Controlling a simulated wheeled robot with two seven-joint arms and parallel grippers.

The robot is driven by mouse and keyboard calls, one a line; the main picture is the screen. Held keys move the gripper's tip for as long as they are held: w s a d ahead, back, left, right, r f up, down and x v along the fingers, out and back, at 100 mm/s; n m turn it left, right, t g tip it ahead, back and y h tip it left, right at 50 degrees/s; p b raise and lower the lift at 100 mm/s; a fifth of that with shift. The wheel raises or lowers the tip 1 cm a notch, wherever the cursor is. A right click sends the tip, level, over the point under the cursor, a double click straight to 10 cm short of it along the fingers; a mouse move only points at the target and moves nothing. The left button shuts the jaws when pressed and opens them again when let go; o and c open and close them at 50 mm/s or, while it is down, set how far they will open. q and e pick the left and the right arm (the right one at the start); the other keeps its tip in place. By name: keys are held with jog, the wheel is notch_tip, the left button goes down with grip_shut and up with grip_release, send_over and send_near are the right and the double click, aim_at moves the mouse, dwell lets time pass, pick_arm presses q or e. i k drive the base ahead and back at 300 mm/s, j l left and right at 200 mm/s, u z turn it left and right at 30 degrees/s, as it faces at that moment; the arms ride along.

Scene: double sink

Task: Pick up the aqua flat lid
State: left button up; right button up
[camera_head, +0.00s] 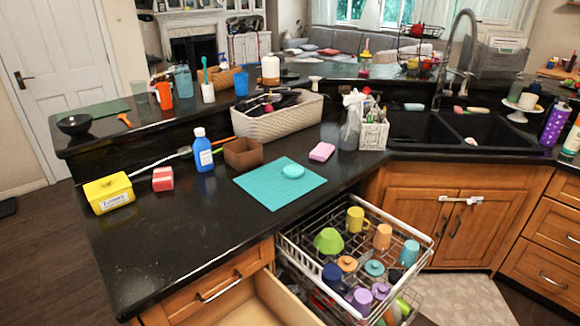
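A small round flat aqua piece (293,171), which looks like a lid, lies on the teal mat (265,190) on the black counter. Another round teal lid (374,268) sits in the pulled-out dish rack, among the cups. I cannot tell for certain which of the two is the aqua flat lid. Neither is touched by a gripper. Neither of my grippers shows in the head view.
The dish rack (296,240) holds several cups, lids and a green bowl (328,240). An open drawer (240,305) is beside it. A pink sponge (322,151), brown box (243,153) and blue bottle (203,152) stand near the mat. The counter's front left is clear.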

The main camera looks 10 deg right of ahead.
aim_at(291, 172)
jog(key=i+j+z, duration=0.15)
jog(key=j, duration=0.2)
jog(key=i+j+z, duration=0.15)
jog(key=j, duration=0.25)
jog(key=i+j+z, duration=0.1)
jog(key=j, duration=0.25)
jog(key=i, duration=0.05)
